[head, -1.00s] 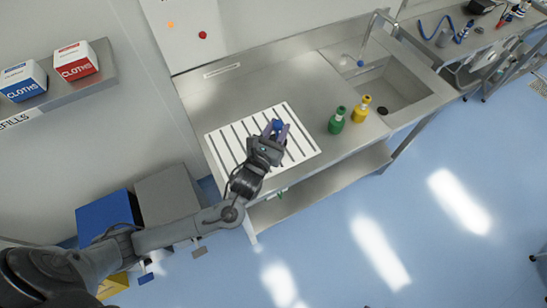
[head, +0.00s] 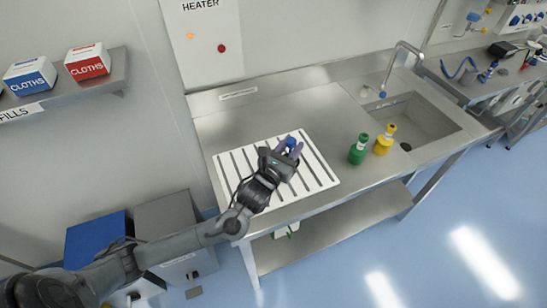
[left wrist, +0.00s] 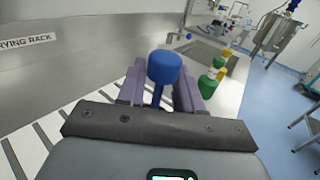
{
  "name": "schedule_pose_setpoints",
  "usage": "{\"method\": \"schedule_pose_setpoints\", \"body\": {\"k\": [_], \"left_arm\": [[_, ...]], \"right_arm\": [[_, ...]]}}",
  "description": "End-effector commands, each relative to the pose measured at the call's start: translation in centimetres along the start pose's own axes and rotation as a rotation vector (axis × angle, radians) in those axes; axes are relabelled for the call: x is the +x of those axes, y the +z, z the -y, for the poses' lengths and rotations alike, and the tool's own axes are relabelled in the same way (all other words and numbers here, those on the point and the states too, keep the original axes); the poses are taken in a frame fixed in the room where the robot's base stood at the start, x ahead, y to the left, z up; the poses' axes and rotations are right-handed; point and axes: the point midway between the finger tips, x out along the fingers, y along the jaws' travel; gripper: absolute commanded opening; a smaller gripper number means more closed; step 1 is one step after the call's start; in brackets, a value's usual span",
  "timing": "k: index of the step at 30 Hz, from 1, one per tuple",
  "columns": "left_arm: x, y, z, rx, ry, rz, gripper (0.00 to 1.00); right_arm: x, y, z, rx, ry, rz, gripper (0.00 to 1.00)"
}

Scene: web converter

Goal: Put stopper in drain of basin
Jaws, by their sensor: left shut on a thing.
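My left gripper (head: 290,149) is shut on a blue thing (head: 291,142) with a rounded head, over the white slatted rack. In the left wrist view the blue head (left wrist: 164,66) stands upright on a thin stem between the purple fingers (left wrist: 160,92). I cannot tell for sure that it is the stopper. A small blue thing (head: 382,94) shows beside the basin under the tap. My right gripper is not in view.
A green bottle (head: 358,152) and a yellow bottle (head: 383,143) stand between the rack (head: 228,168) and the basin. A tap (head: 398,60) arches behind the basin. The counter (head: 320,108) behind the rack is clear. A wall rises at the back.

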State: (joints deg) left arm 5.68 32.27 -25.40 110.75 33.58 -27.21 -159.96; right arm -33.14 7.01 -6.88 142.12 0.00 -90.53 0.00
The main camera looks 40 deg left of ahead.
Motion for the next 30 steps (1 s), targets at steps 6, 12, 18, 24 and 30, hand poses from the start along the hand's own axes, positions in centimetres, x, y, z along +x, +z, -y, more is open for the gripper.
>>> {"method": "schedule_pose_setpoints", "body": {"k": [6, 12, 18, 24, 30], "left_arm": [[0.4, -2.6, -4.2, 0.002, 0.002, -0.002, 0.00], [0.7, -3.6, -6.0, 0.000, 0.000, 0.000, 0.00], [0.7, -4.3, -6.2, -0.002, 0.000, -0.001, 0.00], [0.7, -6.8, -6.2, -0.002, 0.001, -0.003, 0.00], [0.7, -7.9, -6.2, -0.001, 0.000, 0.000, 0.00]], "right_arm": [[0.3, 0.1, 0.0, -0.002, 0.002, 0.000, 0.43], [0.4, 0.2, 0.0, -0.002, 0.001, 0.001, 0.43], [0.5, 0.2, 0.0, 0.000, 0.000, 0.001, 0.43], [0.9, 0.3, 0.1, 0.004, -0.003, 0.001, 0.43], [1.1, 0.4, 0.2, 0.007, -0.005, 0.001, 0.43]]}}
